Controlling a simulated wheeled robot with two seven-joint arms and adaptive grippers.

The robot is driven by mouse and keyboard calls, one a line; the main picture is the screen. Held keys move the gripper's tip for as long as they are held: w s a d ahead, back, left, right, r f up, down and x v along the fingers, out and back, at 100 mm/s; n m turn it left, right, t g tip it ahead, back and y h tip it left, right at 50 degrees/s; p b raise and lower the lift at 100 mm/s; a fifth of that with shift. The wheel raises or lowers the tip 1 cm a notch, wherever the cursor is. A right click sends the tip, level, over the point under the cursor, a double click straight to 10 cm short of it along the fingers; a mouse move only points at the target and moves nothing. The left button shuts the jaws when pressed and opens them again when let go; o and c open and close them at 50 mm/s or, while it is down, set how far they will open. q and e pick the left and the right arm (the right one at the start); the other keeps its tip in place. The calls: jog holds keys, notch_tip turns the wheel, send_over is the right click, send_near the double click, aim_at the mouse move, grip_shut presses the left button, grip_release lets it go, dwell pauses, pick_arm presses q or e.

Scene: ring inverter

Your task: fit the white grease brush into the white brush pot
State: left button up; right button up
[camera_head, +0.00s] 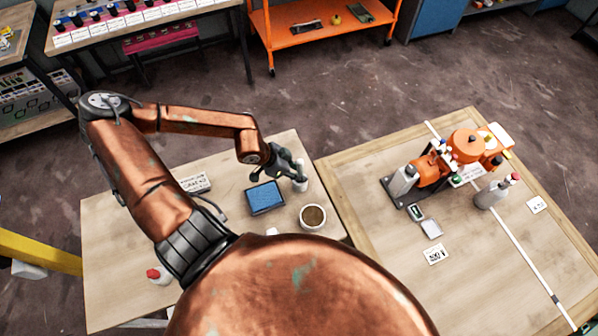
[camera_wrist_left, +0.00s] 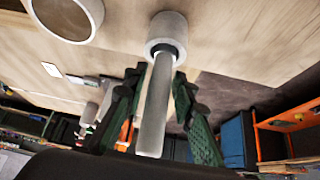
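The white grease brush shows in the left wrist view as a pale handle (camera_wrist_left: 155,110) running away from the camera. Its far end meets the mouth of a small white round pot (camera_wrist_left: 167,24) standing on the table; how deep it sits cannot be told. My left gripper (camera_head: 296,174) is over the table, beside the white pot (camera_head: 302,185). In the wrist view its green fingers (camera_wrist_left: 160,76) stand on both sides of the handle, with gaps visible, so it looks open around it. In the head view the gripper partly hides the brush. My right gripper is out of view.
A white bowl with brown contents (camera_head: 313,216) stands close by; it also shows in the wrist view (camera_wrist_left: 68,14). A blue box (camera_head: 264,197) lies to the left. A red-capped bottle (camera_head: 158,275) is front left. The right table carries an orange machine (camera_head: 465,145) and bottles.

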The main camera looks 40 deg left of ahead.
pick_arm(q)
jog(key=shift+o, duration=0.8)
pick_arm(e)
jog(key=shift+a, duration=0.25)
pick_arm(q)
jog(key=shift+r, duration=0.1)
jog(key=shift+r, duration=0.25)
jog(key=shift+s+a+r, duration=0.2)
jog(key=shift+r, duration=0.05)
jog(key=p+v, duration=1)
jog(key=v, duration=0.1)
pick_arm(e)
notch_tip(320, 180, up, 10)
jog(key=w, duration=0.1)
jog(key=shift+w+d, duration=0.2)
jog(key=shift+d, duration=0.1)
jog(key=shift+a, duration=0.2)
